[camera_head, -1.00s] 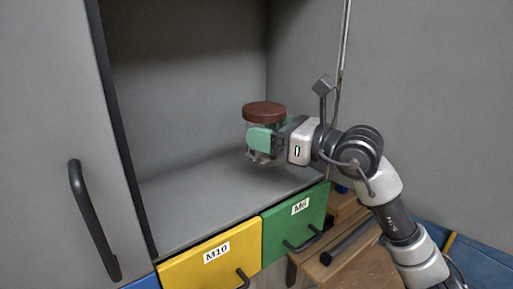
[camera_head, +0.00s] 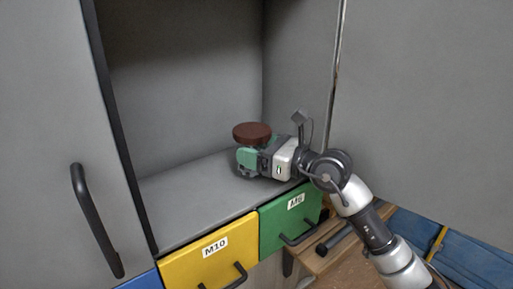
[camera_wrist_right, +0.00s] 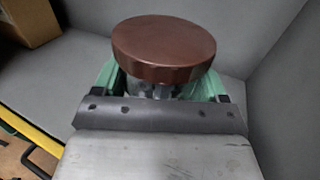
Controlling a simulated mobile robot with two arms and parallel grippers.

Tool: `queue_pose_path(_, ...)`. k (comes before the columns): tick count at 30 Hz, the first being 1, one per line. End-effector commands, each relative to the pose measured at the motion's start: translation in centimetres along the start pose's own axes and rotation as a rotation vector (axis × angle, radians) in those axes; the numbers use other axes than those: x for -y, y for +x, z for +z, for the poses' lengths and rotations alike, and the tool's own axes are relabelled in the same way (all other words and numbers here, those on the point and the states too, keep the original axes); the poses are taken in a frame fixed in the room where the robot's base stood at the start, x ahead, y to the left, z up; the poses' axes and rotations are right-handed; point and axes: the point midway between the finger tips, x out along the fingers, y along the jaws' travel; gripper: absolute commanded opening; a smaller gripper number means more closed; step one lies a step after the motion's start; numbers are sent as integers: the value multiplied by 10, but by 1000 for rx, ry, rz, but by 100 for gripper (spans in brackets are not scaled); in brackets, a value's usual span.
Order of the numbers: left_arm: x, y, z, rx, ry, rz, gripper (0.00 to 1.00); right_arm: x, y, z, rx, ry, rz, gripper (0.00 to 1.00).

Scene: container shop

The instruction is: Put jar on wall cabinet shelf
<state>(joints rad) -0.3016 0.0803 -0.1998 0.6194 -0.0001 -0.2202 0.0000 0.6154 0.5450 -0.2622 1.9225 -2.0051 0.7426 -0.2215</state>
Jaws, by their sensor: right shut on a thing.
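The jar (camera_head: 252,132) has a brown lid and a clear body. It is upright at the right part of the wall cabinet shelf (camera_head: 190,200), inside the opening. My right gripper (camera_head: 248,157) has green fingers and is shut on the jar's body below the lid. In the right wrist view the lid (camera_wrist_right: 165,48) stands above the green fingers (camera_wrist_right: 165,85), which hide most of the body. I cannot tell whether the jar's base touches the shelf. My left gripper is not in view.
The shelf left of the jar is clear. A grey door with a black handle (camera_head: 95,220) is at left, and an open door panel (camera_head: 425,110) at right. Yellow (camera_head: 185,268) and green (camera_head: 275,228) drawer fronts lie below. A cardboard box (camera_wrist_right: 32,20) shows in the wrist view.

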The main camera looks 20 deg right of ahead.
Motion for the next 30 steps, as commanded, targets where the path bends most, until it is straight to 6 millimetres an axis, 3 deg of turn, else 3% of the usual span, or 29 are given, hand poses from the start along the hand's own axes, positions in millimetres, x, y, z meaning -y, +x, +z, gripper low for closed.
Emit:
queue_pose_path(1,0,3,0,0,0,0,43,0,0,-2,3,-1,0,38)
queue_pose_path(2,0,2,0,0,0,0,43,0,0,-3,-1,0,0,74)
queue_pose_path(7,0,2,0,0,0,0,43,0,0,-2,-1,0,0,98)
queue_pose_path(17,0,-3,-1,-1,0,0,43,0,0,4,0,0,0,98)
queue_pose_path(23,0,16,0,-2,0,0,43,0,-32,-4,-3,-4,-2,98)
queue_pose_path(30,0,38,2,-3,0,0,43,0,-84,-4,-4,-3,-3,98)
